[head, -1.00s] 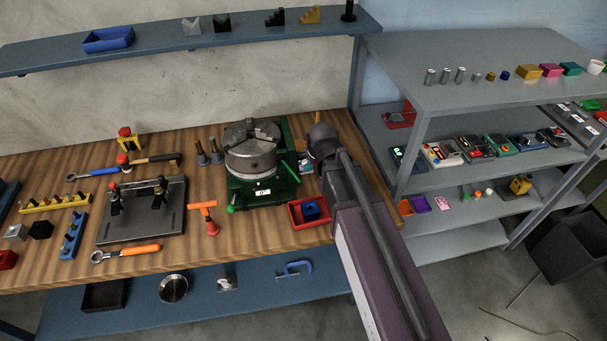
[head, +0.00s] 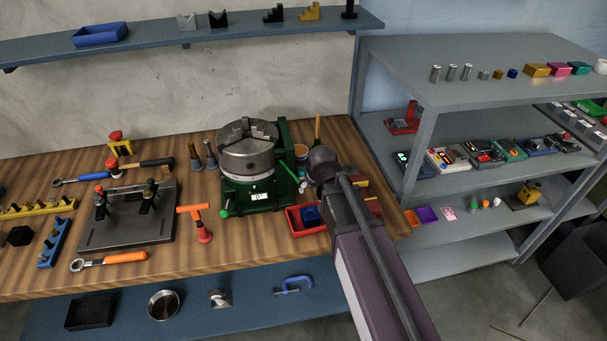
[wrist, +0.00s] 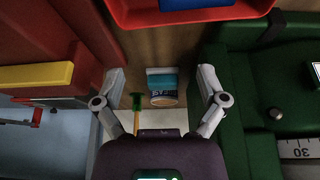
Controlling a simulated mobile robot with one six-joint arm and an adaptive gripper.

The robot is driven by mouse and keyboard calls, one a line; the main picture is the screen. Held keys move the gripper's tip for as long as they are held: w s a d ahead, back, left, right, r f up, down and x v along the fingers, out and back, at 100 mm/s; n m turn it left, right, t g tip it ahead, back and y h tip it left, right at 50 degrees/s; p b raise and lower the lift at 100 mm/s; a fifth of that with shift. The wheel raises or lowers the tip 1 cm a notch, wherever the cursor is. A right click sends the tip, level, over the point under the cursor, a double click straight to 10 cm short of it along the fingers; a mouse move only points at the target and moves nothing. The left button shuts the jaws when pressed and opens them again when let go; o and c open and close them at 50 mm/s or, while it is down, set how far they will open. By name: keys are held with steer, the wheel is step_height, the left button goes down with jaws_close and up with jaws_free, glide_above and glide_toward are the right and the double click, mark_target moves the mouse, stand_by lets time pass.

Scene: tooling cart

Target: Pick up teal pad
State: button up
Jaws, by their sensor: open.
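The teal pad (wrist: 163,83) shows in the wrist view as a small teal block with a pale edge, lying on the wooden bench. It sits beside a tin with lettering (wrist: 163,98). My gripper (wrist: 161,74) is open and empty, with one finger on each side of the pad in the picture and a gap to both. I cannot tell how far above the pad the fingertips are. In the head view a small teal and white patch of it (head: 303,171) shows between the green chuck base and my arm. My arm hides the fingers there.
A green chuck base (head: 262,195) stands close on one side. A red tray (head: 296,222) with a blue block lies nearer me. A brush (wrist: 136,103) stands by the tin. A red item with a yellow bar (wrist: 37,75) is left in the wrist view.

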steer(key=shift+w, duration=0.15)
glide_toward(304, 168)
steer(key=f, duration=0.4)
steer(key=shift+w+f, duration=0.25)
steer(key=shift+f, duration=0.15)
steer(key=shift+w+a, duration=0.15)
steer(key=shift+w, duration=0.45)
steer(key=shift+b+x, duration=2.35)
steer(key=shift+x, duration=0.2)
steer(key=shift+s, duration=0.1)
steer(key=c, duration=0.8)
steer(key=shift+r, duration=0.2)
